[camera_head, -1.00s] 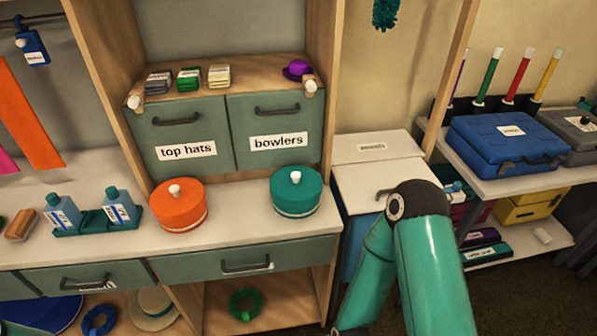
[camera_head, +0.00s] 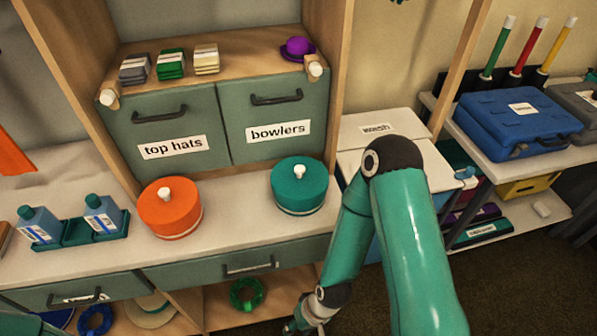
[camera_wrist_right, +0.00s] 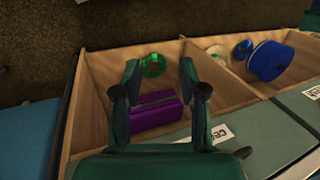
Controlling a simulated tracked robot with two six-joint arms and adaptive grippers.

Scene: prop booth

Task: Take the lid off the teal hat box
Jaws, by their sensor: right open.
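The teal hat box (camera_head: 299,190) stands upright on the white counter (camera_head: 236,188), right of the orange hat box (camera_head: 169,209). Its teal lid with a pale knob (camera_head: 299,171) is on top. My right gripper (camera_head: 297,329) is low at the bottom edge of the head view, below counter height, well apart from the teal box. In the right wrist view my right gripper (camera_wrist_right: 160,72) has its fingers spread with nothing held between them. The teal box does not show there. My left gripper is not in view.
A blue and white bottle pair (camera_head: 72,224) stands left of the orange box. Drawers and shelves with a green ring (camera_head: 248,294) lie under the counter. A wooden post (camera_head: 339,75) stands behind the teal box. A white box (camera_head: 377,126) is at the right.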

